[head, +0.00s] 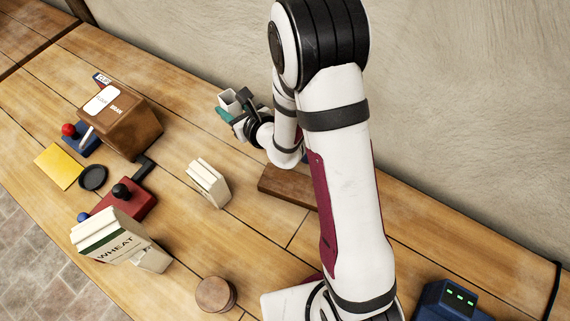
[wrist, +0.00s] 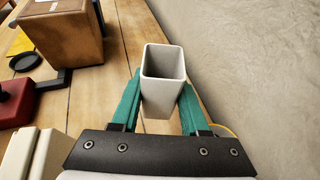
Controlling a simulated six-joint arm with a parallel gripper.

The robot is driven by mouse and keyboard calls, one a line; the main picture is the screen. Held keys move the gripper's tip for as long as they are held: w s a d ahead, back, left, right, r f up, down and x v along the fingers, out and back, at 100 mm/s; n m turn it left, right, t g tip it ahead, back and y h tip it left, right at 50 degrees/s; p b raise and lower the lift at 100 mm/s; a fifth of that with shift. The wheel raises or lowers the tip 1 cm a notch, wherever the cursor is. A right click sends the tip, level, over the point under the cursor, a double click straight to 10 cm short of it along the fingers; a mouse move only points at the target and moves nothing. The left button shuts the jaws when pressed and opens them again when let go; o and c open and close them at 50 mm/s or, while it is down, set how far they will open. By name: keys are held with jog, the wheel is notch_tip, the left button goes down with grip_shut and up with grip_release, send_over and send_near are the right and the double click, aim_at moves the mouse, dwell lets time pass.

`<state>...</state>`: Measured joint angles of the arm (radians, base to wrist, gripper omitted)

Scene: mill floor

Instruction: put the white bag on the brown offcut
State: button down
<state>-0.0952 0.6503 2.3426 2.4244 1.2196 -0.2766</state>
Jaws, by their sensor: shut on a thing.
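The white bag (head: 229,101), a square open-topped holder, is between the green fingers of my gripper (head: 232,114). In the wrist view the white bag (wrist: 163,62) is hollow, and my gripper (wrist: 160,88) is shut on its sides. It is held above the back part of the bench, near the wall. The brown offcut (head: 284,184) is a flat dark wood block on the bench, lower and right of my gripper in the head view. My arm hides its right end. The offcut does not show in the wrist view.
A cream bag (head: 208,183) stands left of the offcut. A WHEAT bag (head: 118,240), a red device (head: 134,196), a wooden box (head: 126,126), a black disc (head: 93,177), a yellow sheet (head: 58,166) and a round wooden piece (head: 215,295) stand farther off. The plaster wall (head: 450,120) borders the bench.

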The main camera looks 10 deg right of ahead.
jog(key=s+d+r+n+g+y, duration=0.1)
jog(key=s+d+r+n+y, duration=0.15)
jog(key=d, duration=0.35)
jog(key=s+d+r+n+g+y, duration=0.2)
jog(key=s+d, duration=0.1)
jog(key=d, duration=0.3)
jog(key=s+d+f+n+g+y, duration=0.1)
jog(key=s+d+n+g, duration=0.1)
jog(key=s+d, duration=0.5)
jog(key=s+d+n+g+y, duration=0.1)
jog(key=s+d+n+g, duration=0.15)
jog(key=s, duration=0.85)
send_over(301, 187)
jog(key=shift+m+t, duration=0.25)
jog(key=shift+m, duration=0.05)
jog(key=f, duration=0.6)
jog(key=shift+s+d+f, duration=0.2)
jog(key=shift+f, duration=0.1)
jog(key=shift+w+a+f, duration=0.1)
jog(key=shift+f, duration=1)
jog(key=shift+w+a+f, duration=0.1)
jog(key=shift+f, duration=1)
jog(key=shift+c, duration=2)
grip_release()
jog(key=shift+f, duration=0.15)
